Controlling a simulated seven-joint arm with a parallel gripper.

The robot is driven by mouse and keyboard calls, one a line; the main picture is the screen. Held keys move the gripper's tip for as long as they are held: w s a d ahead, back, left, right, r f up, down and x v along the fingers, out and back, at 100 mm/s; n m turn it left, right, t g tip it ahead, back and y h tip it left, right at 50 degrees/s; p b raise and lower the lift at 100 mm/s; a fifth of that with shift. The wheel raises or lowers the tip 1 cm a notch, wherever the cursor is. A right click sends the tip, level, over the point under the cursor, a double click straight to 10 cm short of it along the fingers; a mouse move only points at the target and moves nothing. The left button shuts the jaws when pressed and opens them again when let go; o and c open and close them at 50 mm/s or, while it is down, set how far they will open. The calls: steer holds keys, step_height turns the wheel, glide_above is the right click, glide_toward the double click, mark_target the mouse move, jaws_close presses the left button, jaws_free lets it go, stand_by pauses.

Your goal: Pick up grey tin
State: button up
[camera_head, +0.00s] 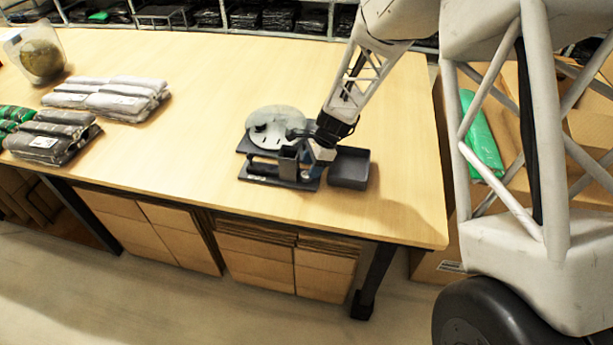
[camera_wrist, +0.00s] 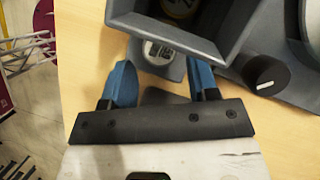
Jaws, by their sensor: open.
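A dark grey device (camera_head: 258,168) with a pale round disc stands on the table. My gripper (camera_head: 318,152) is over its right part, beside an open dark bin. In the wrist view my gripper (camera_wrist: 160,66) has its two blue fingers apart with nothing held between them. A small round grey-rimmed item with dark marks on a pale face (camera_wrist: 158,53) lies just ahead, between the fingertips; it may be the grey tin, but I cannot be sure. An open grey box (camera_wrist: 225,40) is beyond it, with a partly cut-off yellowish round item (camera_wrist: 181,8) inside. No tin can be made out in the head view.
A black knob (camera_wrist: 266,72) sits right of the fingers. Bagged garments (camera_head: 110,97) and a clear container (camera_head: 40,55) are on the left of the wooden table (camera_head: 200,70). The table's middle is clear; its front edge is close to the device.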

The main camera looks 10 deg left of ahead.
steer(key=shift+x, duration=1.65)
steer(key=shift+r, duration=0.1)
steer(key=shift+c, duration=0.4)
steer(key=c, duration=0.6)
steer(key=shift+r, duration=0.15)
steer(key=shift+d+r, duration=0.2)
steer(key=shift+r, duration=0.1)
steer(key=r, duration=0.6)
steer(key=shift+d+r, duration=0.15)
steer(key=shift+d, duration=0.25)
steer(key=d, duration=1.8)
steer(key=shift+d, duration=0.4)
